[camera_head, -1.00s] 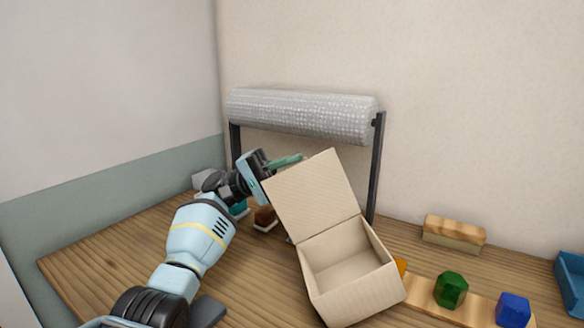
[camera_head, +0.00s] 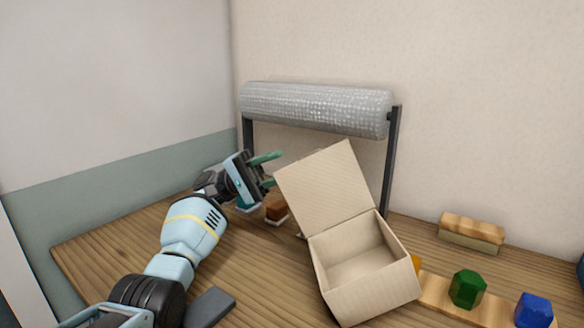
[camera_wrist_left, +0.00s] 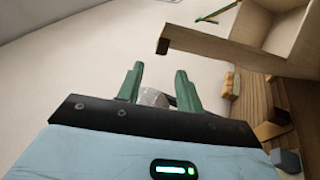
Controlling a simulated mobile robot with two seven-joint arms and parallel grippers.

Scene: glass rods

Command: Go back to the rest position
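My left gripper (camera_head: 268,170) is raised above the wooden table (camera_head: 110,245), to the left of the upright lid of an open cardboard box (camera_head: 340,182). In the left wrist view its two green fingers (camera_wrist_left: 158,82) stand apart, with nothing held between them. Part of the bubble-wrap roll shows behind the fingers. In the left wrist view the box (camera_wrist_left: 240,45) is at the upper right. My right gripper is not in view.
A bubble-wrap roll (camera_head: 315,107) hangs on a dark stand behind the box. A brown item (camera_head: 276,206) sits beneath my left gripper. At right are a green block (camera_head: 467,289), a blue block (camera_head: 533,309) and a wooden brush-like block (camera_head: 472,228). The table's left part is clear.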

